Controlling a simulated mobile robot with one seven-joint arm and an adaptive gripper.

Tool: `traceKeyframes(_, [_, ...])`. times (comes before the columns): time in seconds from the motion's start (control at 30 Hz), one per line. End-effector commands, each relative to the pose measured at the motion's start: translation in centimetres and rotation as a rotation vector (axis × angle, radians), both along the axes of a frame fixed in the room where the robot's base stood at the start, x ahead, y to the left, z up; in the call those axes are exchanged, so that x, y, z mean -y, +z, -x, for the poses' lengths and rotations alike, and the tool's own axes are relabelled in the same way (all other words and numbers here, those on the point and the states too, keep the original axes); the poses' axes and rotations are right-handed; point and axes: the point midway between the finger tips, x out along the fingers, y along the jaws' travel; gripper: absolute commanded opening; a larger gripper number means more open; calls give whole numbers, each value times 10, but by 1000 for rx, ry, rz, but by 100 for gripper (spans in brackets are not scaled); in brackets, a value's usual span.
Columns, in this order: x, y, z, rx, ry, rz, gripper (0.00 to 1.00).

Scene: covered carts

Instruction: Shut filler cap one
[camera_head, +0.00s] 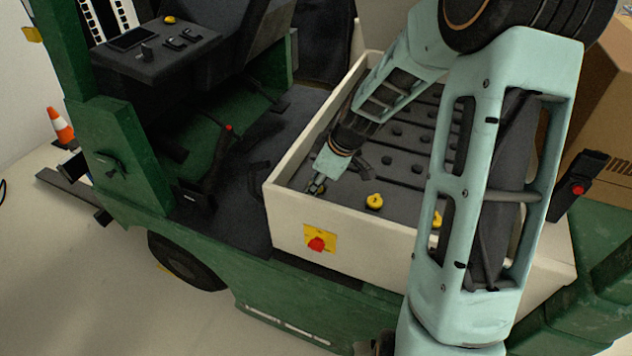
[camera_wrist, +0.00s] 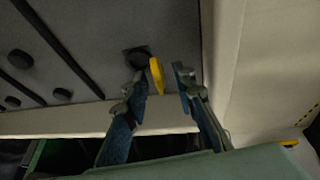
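A yellow filler cap (camera_wrist: 157,76) stands on edge in the wrist view, tilted up beside a dark round filler opening (camera_wrist: 138,56). My gripper (camera_wrist: 161,84) is open around it, one finger on each side. The cap is nearer the left finger; a gap shows to the right finger. Whether the left finger touches it I cannot tell. In the head view my gripper (camera_head: 316,187) is low in the near left corner of the battery box, and that cap is not clearly visible there. Two other yellow caps, one nearer (camera_head: 374,201) and one partly behind my arm (camera_head: 437,219), sit along the near row.
The cream battery box wall (camera_head: 340,262) rises close to my gripper and carries a red knob (camera_head: 316,244) on a yellow plate. Several dark round plugs (camera_head: 387,153) dot the battery top. The green truck's seat and console (camera_head: 155,45) are at the upper left.

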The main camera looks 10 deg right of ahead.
Motion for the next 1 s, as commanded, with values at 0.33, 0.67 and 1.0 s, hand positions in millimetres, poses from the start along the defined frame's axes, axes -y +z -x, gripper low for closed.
traceKeyframes(0.33, [0,0,0,0,0,0,0])
traceKeyframes(0.67, [1,1,-1,-11,0,-8,0])
traceKeyframes(1.0, [6,4,-7,-144,0,-106,0])
